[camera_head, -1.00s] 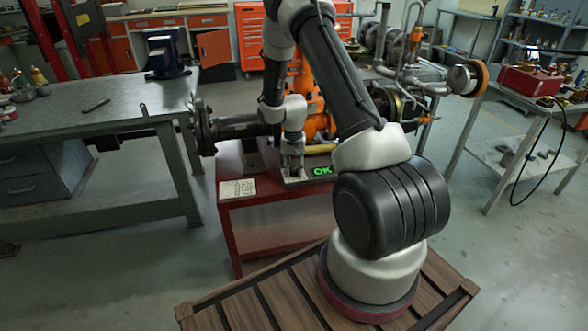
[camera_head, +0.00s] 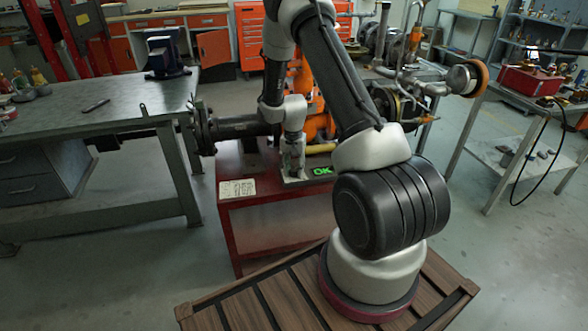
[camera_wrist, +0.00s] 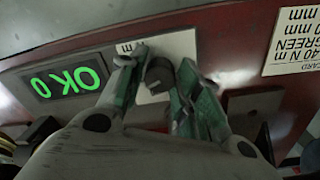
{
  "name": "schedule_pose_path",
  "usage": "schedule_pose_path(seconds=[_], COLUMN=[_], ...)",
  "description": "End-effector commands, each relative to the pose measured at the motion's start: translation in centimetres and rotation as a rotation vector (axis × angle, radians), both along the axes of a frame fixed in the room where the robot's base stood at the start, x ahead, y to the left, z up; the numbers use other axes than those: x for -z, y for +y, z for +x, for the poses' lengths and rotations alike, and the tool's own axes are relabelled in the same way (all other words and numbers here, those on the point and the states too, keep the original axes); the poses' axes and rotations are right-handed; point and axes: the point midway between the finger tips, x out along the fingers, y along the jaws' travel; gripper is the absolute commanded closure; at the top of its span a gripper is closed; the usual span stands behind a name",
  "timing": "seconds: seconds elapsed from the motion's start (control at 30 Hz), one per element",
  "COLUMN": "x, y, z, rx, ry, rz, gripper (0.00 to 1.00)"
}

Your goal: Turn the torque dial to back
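The torque dial (camera_wrist: 160,76) is a dark knob on a pale plate (camera_wrist: 175,48) with a printed mark, seen in the wrist view. My gripper (camera_wrist: 164,80) has two green-padded fingers, one on each side of the knob. They appear closed onto its sides, with the right finger against it. The knob's lower part is partly hidden by the fingers. In the head view my gripper (camera_head: 293,168) points down at the plate on the red stand; the dial itself is hidden there.
A green "OK" display (camera_head: 321,171) sits beside the plate; it also shows in the wrist view (camera_wrist: 66,82). A printed card (camera_head: 238,188) lies on the red stand (camera_head: 285,215). Pipework (camera_head: 408,75) stands behind. A grey workbench (camera_head: 95,110) is at left.

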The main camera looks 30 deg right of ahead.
Motion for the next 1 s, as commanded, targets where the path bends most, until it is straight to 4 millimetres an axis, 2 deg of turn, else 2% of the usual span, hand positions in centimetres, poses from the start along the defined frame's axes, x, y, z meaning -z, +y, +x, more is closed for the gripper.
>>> schedule_pose_path(seconds=[0.33,0.47,0.57,0.8,1.0], x=[0.0,-0.9,-2.7,-8.1,-11.1], y=[0.0,0.0,0.0,0.1,0.2], z=[0.0,0.1,0.2,0.2,0.2], rx=[-0.001,-0.001,-0.001,0.000,0.000], ry=[0.000,-0.002,-0.004,-0.004,-0.001], rz=[0.000,-0.001,-0.001,-0.001,0.000], gripper=[0.51,0.51,0.51,0.51,0.51])
